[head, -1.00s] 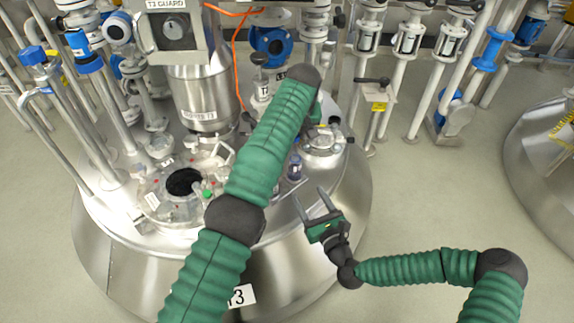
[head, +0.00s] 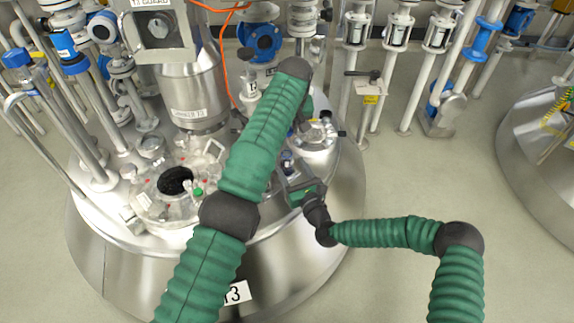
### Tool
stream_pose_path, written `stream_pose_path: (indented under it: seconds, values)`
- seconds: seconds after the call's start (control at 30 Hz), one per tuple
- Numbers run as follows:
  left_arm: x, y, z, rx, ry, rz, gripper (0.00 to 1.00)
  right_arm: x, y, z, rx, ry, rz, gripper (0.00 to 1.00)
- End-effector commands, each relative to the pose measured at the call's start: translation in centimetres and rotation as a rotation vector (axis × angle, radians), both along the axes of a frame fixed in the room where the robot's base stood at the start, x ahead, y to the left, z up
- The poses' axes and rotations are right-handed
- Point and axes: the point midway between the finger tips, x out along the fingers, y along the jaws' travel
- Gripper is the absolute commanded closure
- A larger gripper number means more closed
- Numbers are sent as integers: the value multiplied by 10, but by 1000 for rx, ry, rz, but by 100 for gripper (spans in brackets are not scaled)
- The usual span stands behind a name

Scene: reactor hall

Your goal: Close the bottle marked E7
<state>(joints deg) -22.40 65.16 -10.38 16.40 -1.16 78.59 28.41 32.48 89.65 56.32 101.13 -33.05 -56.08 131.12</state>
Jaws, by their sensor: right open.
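A small dark bottle (head: 288,162) stands on the steel vessel's top, just right of my left forearm; its marking is too small to read, so I cannot confirm it is E7, and its cap is unclear. My right gripper (head: 289,180) is open, with its fingers at the bottle's near side, partly around or beside it; I cannot tell if they touch. My left arm crosses the middle of the view and bends down at its far end; its gripper is hidden behind the arm.
A clear round hatch with a dark opening (head: 175,181) and a green-topped item (head: 197,191) lies left of my left arm. A round flanged port (head: 316,136) sits behind the bottle. Pipes and valves crowd the back. Open floor lies right of the vessel.

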Motion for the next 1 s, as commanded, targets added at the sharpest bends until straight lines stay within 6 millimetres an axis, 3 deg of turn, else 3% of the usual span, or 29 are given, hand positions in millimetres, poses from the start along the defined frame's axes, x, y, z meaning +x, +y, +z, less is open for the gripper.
stream_pose_path:
  seconds: [0.2,0.5,1.0]
  values:
    - [0,0,0,0,0,0,100,21,9,0,-1,0,1,39]
    - [0,0,0,0,0,0,100,23,10,0,1,0,1,39]
    - [0,0,0,0,0,0,100,23,10,0,0,0,0,100]
